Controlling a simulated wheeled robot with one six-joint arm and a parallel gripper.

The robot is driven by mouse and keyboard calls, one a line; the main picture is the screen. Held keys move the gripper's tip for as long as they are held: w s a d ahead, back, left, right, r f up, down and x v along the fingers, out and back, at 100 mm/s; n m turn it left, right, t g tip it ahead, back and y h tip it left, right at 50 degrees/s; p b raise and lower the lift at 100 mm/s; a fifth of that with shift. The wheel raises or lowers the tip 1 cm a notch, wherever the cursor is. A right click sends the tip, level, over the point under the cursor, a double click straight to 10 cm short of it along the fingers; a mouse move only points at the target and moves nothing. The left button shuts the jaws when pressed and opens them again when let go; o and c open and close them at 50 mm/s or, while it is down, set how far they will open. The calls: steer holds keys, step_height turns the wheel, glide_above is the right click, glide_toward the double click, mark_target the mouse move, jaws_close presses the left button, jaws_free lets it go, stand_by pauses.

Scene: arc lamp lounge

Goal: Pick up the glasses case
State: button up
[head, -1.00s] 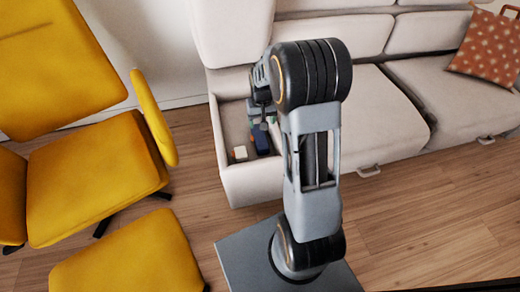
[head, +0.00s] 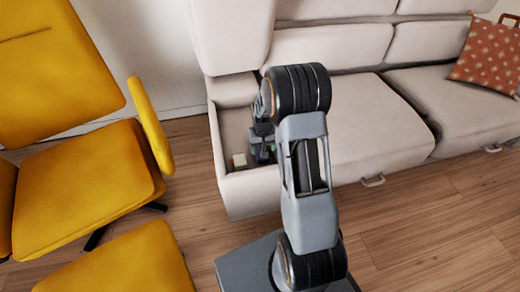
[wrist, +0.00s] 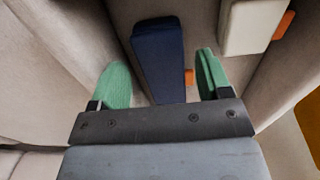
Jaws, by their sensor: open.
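The glasses case, which I take to be the dark blue long box (wrist: 158,55), lies in the open storage compartment at the left end of the sofa. In the wrist view it runs between the two green fingertips of my gripper (wrist: 162,84). The gripper is open, with a gap on each side of the case. The case's near end is hidden behind the gripper body. In the head view my gripper (head: 262,143) is low in the compartment and largely covers the case.
The beige compartment walls (head: 218,150) are close around. A yellow chair (head: 85,180) stands left.

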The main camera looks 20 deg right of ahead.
step_height(320, 180, down, 4)
steer(key=shift+d+f+b, duration=0.1)
steer(key=shift+b, duration=0.8)
steer(key=shift+c, duration=0.5)
steer(key=c, duration=0.6)
